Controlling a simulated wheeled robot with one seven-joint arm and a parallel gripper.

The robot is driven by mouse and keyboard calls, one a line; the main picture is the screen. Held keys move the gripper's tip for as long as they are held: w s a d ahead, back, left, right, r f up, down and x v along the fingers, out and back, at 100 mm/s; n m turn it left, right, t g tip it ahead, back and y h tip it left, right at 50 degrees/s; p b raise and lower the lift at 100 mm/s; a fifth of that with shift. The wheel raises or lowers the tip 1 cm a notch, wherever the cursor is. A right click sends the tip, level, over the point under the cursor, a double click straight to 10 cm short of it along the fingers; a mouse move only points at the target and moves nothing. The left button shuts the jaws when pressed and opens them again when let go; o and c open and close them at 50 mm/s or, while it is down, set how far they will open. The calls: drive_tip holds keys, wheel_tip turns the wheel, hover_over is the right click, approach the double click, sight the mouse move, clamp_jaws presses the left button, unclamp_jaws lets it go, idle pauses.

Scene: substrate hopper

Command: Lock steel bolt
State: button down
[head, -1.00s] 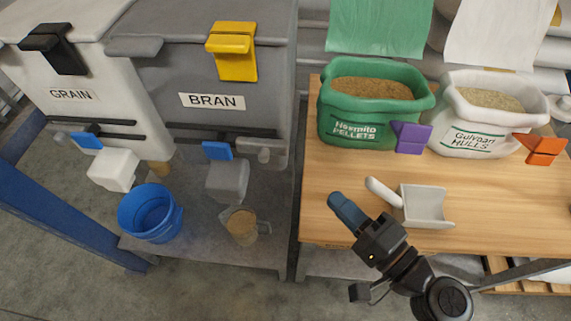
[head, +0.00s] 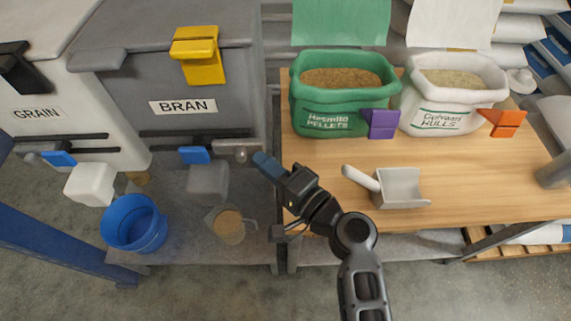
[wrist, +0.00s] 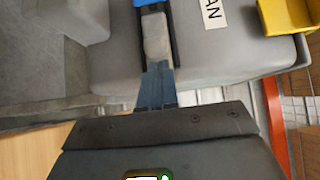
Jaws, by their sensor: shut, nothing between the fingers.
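The steel bolt (head: 233,149) is a short grey metal piece at the right end of the dark rail low on the BRAN hopper's (head: 200,85) front. In the wrist view the bolt (wrist: 157,40) lies along the dark rail, straight ahead of my fingertips. My gripper (head: 261,157) has its blue fingers together and empty, just right of the bolt and pointing at it. The shut fingers also show in the wrist view (wrist: 156,84). I cannot tell whether the fingertips touch the bolt. A blue tab (head: 195,154) sits left of the bolt, above a grey outlet (head: 208,183).
A yellow clip (head: 197,55) hangs on the BRAN lid. A blue bucket (head: 135,223) and a clear jug (head: 229,225) stand below the hoppers. On the wooden table (head: 460,185) are a scoop (head: 400,188), a green sack (head: 340,95) and a white sack (head: 450,100).

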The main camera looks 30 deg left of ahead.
sight(238, 160)
drive_tip(key=shift+s+a, duration=0.25)
drive_tip(key=shift+a, duration=0.15)
drive_tip(key=a, duration=0.1)
drive_tip(key=s+a+b, duration=0.1)
drive_tip(key=shift+s+a+f, duration=0.1)
drive_tip(key=shift+s+a, duration=0.3)
